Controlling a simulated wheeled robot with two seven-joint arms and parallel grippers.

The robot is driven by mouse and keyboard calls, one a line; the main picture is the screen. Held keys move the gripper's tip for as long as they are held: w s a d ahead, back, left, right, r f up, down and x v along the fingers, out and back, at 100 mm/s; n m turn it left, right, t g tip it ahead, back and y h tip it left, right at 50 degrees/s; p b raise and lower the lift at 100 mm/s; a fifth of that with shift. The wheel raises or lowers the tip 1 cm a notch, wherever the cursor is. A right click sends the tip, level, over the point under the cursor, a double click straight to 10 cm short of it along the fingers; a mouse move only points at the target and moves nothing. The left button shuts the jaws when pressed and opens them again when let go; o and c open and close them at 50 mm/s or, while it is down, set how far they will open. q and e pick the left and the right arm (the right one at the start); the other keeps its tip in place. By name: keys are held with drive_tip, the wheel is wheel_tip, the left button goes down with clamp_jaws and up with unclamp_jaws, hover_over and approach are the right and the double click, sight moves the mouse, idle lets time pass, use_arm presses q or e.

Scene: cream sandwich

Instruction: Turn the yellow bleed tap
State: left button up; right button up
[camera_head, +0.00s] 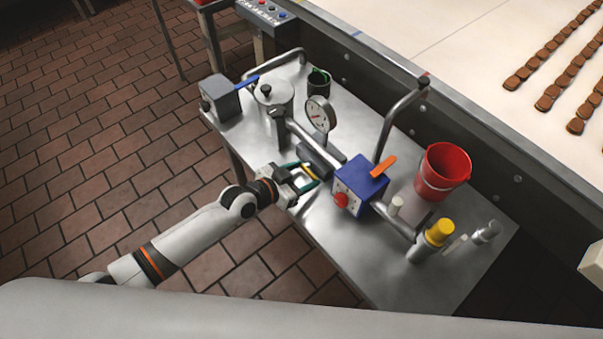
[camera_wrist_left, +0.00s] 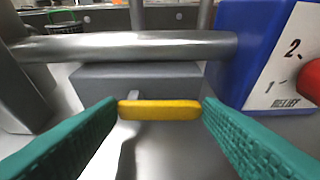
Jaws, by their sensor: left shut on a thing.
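The yellow bleed tap (camera_wrist_left: 160,110) is a short bar on a thin grey stem, lying level across the left wrist view below a grey pipe (camera_wrist_left: 130,46). My left gripper (camera_head: 306,177) is shut on it, with a green fingertip at each end of the bar. In the head view a small part of the yellow tap (camera_head: 310,173) shows between the fingers, left of the blue valve box (camera_head: 360,182). The lower stem is partly in shadow. My right gripper is not in view.
The blue box has a red knob (camera_head: 341,200) and an orange lever (camera_head: 383,165) close by. A pressure gauge (camera_head: 319,114), a red bucket (camera_head: 443,170) and a yellow-capped fitting (camera_head: 438,234) stand on the steel table (camera_head: 345,262). The table's front is clear.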

use_arm(q)
drive_tip(key=o, duration=1)
drive_tip(key=v, duration=1.2)
